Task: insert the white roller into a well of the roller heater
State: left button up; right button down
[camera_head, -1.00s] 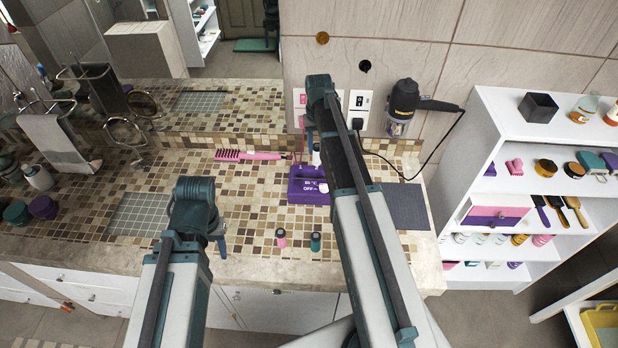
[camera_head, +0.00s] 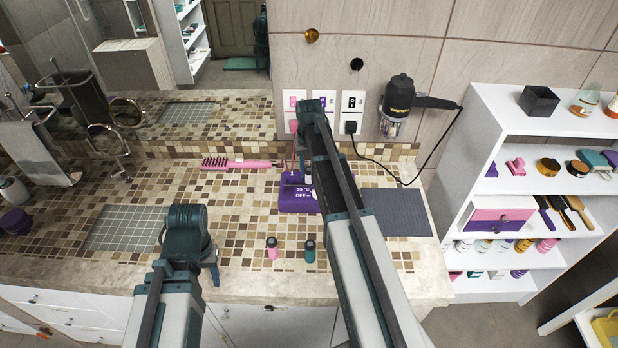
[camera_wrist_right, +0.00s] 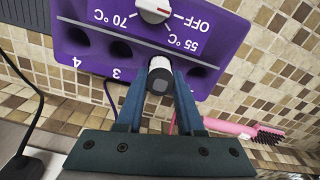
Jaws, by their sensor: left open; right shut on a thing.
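The purple roller heater (camera_head: 297,200) stands on the tiled counter, partly hidden by my right arm in the head view. In the right wrist view the heater (camera_wrist_right: 225,35) shows a dial, numbers and several dark wells. My right gripper (camera_wrist_right: 160,78) is shut on the white roller (camera_wrist_right: 160,66), whose dark grey end faces the camera. The roller overlaps the heater's row of wells; I cannot tell whether its far end is inside one. In the head view the right gripper (camera_head: 306,150) is mostly hidden. My left gripper (camera_head: 214,272) is open and empty over the counter's front.
A pink roller (camera_head: 272,248) and a teal roller (camera_head: 310,251) stand in front of the heater. A pink hot brush (camera_head: 238,164) lies behind left, also in the wrist view (camera_wrist_right: 235,128). A dark mat (camera_head: 397,212) lies right of the heater. A hair dryer (camera_head: 399,100) hangs on the wall.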

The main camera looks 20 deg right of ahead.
pick_arm(q)
jog(key=shift+f, duration=0.7)
pick_arm(e)
jog(key=shift+f, duration=0.65)
jog(key=shift+f+b, duration=0.2)
jog(key=shift+b, duration=0.2)
pick_arm(q)
jog(key=shift+f, duration=0.1)
pick_arm(e)
jog(key=c, duration=0.5)
grip_release()
jog(key=shift+c, duration=0.2)
jog(key=shift+r, duration=0.2)
